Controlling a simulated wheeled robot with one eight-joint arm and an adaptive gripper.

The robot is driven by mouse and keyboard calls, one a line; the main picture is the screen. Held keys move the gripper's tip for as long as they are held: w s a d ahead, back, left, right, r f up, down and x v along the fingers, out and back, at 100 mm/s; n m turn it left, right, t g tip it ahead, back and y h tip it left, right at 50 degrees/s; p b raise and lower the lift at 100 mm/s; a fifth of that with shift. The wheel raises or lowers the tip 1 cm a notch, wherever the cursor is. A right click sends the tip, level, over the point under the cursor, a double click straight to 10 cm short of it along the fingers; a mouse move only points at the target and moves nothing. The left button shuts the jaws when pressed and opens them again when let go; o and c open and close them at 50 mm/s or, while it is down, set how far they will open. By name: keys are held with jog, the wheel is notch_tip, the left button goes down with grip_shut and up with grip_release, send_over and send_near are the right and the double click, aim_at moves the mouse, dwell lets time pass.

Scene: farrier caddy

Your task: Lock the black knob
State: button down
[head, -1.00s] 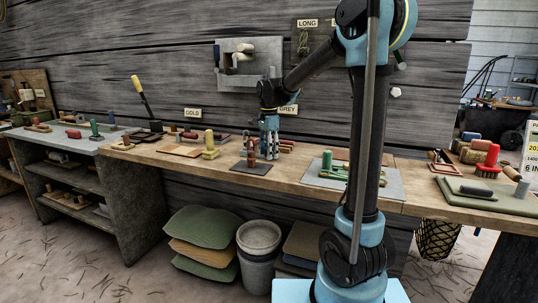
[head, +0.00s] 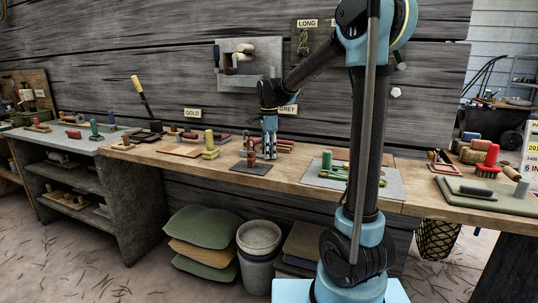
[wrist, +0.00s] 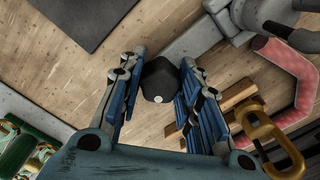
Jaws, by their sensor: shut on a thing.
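The black knob (wrist: 160,78) shows in the wrist view as a dark rounded block with a pale dot on its near edge. My gripper (wrist: 162,66) has its blue fingers on either side of the knob and is shut on it. In the head view my gripper (head: 269,155) points down at the wooden bench, just right of a brown upright piece on a dark mat. I cannot make out the knob there, and what lies under it is hidden in the wrist view.
The dark mat (head: 251,167) lies left of my gripper. In the wrist view a pink curved piece (wrist: 283,75) and a brass-coloured link (wrist: 270,130) lie to the right, and a green piece (wrist: 15,150) at lower left. A grey board (head: 390,183) lies further right on the bench.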

jog(key=m, duration=0.3)
jog(key=shift+w+m, duration=0.15)
jog(key=shift+m, duration=0.75)
jog(key=m, duration=0.4)
jog(key=c, duration=1.3)
grip_release()
jog(key=shift+f, duration=0.1)
